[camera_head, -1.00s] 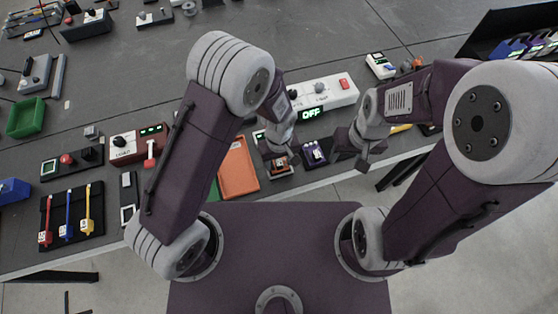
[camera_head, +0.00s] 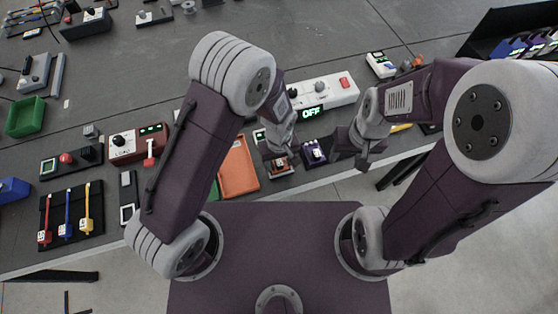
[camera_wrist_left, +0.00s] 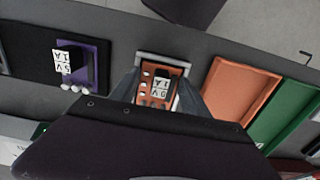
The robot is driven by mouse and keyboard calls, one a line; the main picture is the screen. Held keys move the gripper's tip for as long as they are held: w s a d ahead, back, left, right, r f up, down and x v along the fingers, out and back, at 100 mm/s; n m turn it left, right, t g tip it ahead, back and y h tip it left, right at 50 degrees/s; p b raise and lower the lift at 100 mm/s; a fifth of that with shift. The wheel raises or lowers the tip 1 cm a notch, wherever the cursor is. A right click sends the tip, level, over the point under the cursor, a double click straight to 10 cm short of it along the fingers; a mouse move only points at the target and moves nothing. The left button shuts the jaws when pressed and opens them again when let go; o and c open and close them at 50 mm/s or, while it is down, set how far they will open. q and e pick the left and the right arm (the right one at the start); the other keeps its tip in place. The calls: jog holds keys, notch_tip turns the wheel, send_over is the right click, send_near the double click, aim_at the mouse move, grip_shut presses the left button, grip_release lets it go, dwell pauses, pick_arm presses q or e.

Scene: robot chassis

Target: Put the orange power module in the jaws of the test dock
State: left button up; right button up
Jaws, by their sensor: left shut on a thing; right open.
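The orange power module (camera_wrist_left: 147,90) has a black block with a white label marked 9V 1A and a row of white dots. It sits between the two fingers of my left gripper (camera_wrist_left: 159,95) in the left wrist view, which is shut on it. A pale grey frame (camera_wrist_left: 163,60) shows around the module's far end; I cannot tell whether they touch. In the head view the left gripper (camera_head: 281,160) is over the module (camera_head: 281,169), partly hiding it. My right gripper (camera_head: 362,162) is open and empty, to the right. I cannot tell for certain which unit is the test dock.
A purple module (camera_head: 314,152) lies close by on a dark base, with an orange tray (camera_head: 238,168) on the other side. A white unit (camera_head: 325,96) with an OFF display stands behind. A red meter box (camera_head: 138,144) is left. The table's front edge is close.

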pick_arm(q)
jog(key=shift+r+p, duration=0.5)
jog(key=shift+p, duration=0.1)
jog(key=shift+p, duration=0.3)
dwell(1.2)
jog(key=shift+f+b, duration=0.4)
jog(key=shift+f, duration=0.15)
jog(key=shift+r, duration=0.1)
jog(key=shift+r+p, duration=0.45)
jog(key=shift+p, duration=0.1)
dwell(0.6)
